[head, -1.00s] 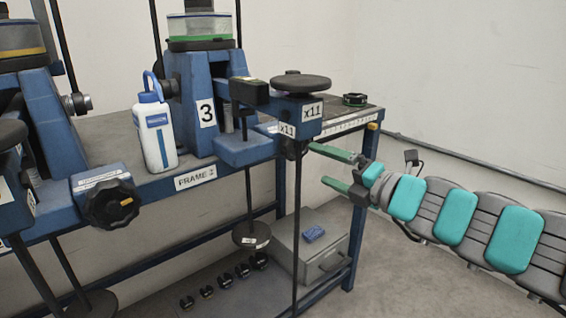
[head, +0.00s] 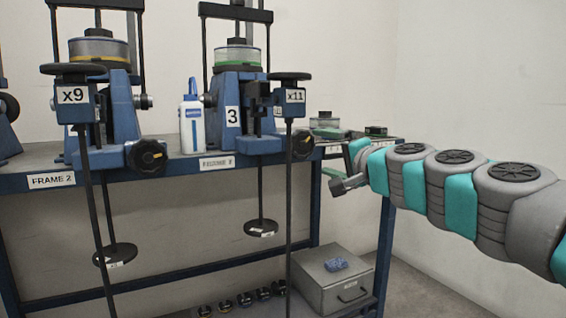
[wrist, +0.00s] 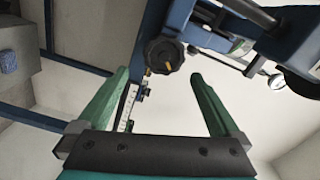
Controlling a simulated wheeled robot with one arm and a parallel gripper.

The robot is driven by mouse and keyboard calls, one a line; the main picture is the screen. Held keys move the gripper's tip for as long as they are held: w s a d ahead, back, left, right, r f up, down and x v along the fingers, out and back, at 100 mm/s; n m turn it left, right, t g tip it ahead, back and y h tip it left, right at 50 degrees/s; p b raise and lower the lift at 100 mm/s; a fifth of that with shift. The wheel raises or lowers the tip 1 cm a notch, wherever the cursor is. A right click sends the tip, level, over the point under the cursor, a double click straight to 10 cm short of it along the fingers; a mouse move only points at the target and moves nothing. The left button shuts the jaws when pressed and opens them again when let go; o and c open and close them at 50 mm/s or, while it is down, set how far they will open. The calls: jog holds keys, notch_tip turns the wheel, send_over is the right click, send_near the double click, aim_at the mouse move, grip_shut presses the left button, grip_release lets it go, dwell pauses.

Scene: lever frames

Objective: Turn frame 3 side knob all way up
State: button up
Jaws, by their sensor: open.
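Frame 3 (head: 231,142) is the blue frame with a "3" label at mid-picture in the head view. A dark round knob (head: 303,145) is at its right side, partly behind the x11 lever's rod. A black lobed knob with an orange mark (wrist: 164,55) shows in the wrist view, ahead of the gap between my fingertips. In the wrist view my gripper (wrist: 160,75) is apart from the knob.
Frame 2 (head: 104,120) stands to the left with its own black knob (head: 147,155). A white bottle (head: 191,124) stands between the frames. The x11 rod (head: 289,220) hangs close to the frame 3 knob. A grey box (head: 332,285) sits on the lower shelf.

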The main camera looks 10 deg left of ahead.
aim_at(303, 146)
jog(key=shift+n, duration=0.7)
jog(key=x, duration=0.6)
jog(key=p+x, duration=0.1)
jog(key=x, duration=0.2)
jog(key=shift+a+r, duration=0.3)
jog(key=shift+a, duration=0.1)
grip_shut()
